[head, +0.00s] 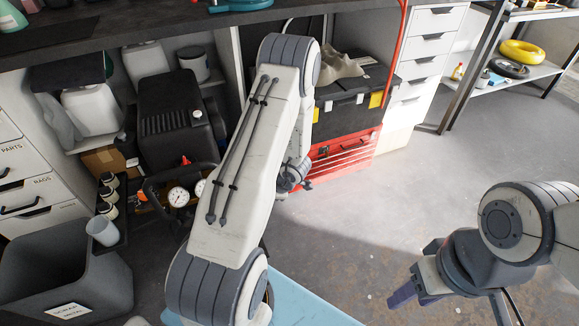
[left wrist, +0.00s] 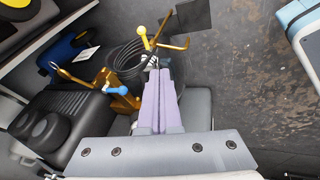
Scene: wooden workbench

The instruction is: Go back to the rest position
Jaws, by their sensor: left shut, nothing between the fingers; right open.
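My left arm crosses the middle of the head view, and its fingers are hidden there. In the left wrist view my left gripper (left wrist: 160,85) has its two purple fingers together with nothing between them. It hangs in front of brass fittings and a coiled black hose. My right gripper (head: 408,296) is at the lower right of the head view, pointing down and to the left. It is open and empty above the bare floor.
A black compressor (head: 172,120) with gauges stands under the workbench (head: 120,22). A grey bin (head: 62,262) is at the lower left. A red toolbox (head: 345,150) with a black case (head: 350,105) stands behind my left arm. The floor (head: 345,215) on the right is clear.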

